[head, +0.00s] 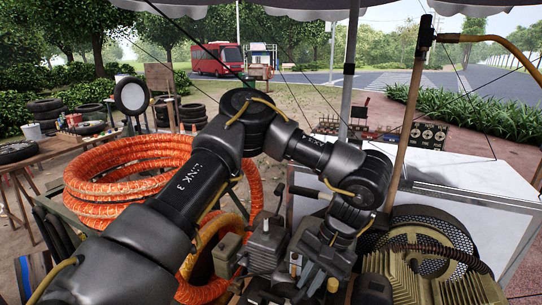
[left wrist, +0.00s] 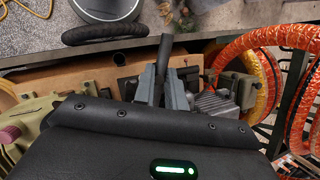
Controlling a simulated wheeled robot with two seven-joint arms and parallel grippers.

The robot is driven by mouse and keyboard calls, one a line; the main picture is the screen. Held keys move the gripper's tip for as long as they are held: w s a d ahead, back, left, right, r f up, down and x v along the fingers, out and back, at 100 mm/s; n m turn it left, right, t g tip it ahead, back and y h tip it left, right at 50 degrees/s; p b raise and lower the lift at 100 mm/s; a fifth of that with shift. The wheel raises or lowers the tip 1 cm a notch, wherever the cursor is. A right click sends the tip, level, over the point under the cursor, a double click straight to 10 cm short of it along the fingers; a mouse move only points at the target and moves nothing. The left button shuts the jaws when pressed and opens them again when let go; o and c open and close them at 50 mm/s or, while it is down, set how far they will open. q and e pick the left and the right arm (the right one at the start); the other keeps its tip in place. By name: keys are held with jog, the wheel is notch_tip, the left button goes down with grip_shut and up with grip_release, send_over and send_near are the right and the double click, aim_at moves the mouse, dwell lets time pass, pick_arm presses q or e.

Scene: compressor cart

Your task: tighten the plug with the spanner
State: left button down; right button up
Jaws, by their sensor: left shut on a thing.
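My left gripper (head: 316,268) reaches down over the compressor cart in the head view. In the left wrist view its two grey fingers (left wrist: 164,92) are closed on a dark bar, which looks like the spanner (left wrist: 165,52). The bar stands out beyond the fingertips. Its working end cannot be made out. I cannot pick out the plug in either view; the gripper and wrist cover much of that area. My right gripper shows in neither view.
A ribbed brass-coloured compressor part (head: 440,285) and a round mesh guard (head: 425,235) stand right of my gripper. A grey metal block (head: 265,243) sits close on its left. Orange coiled hose (head: 125,175) lies at left. A white-topped bench (head: 460,172) is behind.

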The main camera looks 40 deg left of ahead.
pick_arm(q)
jog(key=w+a+r+n+t+h+p, duration=0.2)
jog(key=a+r+n, duration=0.6)
jog(key=n, duration=0.8)
jog(key=w+a+r+n+t+h+p, duration=0.1)
jog(key=w+a+r+n+t+p, duration=0.5)
jog(key=a+n, duration=0.9)
notch_tip(320, 180, up, 3)
jog(key=w+n+p, duration=0.2)
jog(key=p, duration=0.1)
jog(key=shift+w+a+r+t+h, duration=0.2)
jog(key=shift+w+a+t+h, duration=0.05)
jog(key=shift+w+t+h, duration=0.15)
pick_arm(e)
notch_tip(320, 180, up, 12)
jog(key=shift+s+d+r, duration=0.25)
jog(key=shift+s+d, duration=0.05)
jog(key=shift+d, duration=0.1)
pick_arm(q)
jog(key=shift+s, duration=0.1)
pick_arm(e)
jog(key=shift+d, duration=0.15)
